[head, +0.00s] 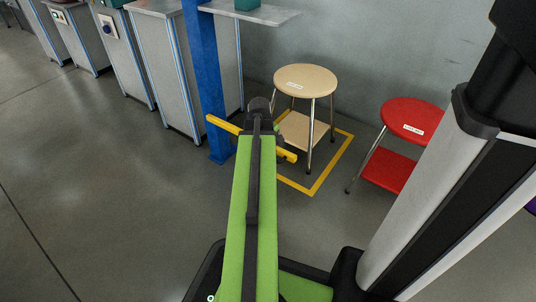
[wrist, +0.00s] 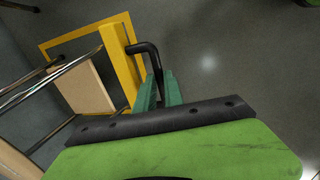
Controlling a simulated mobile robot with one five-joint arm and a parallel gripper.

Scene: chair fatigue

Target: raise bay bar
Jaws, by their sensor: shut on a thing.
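The yellow bay bar (head: 222,124) runs from beside the blue post (head: 208,85) across the front of the marked bay, and its free end (head: 290,155) shows right of my arm. It looks about level. My arm hides its middle. In the wrist view the bar (wrist: 121,62) has a bent black handle (wrist: 148,50). My gripper (wrist: 158,84) has its teal fingers shut on the lower part of this handle, beside the bar. In the head view my arm hides the fingers.
A pale wooden stool (head: 306,81) stands behind the bar inside a yellow floor outline (head: 332,168). A red stool (head: 411,118) stands to the right. Grey cabinets (head: 165,70) line the left, and a shelf (head: 262,14) is above. Open floor lies front left.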

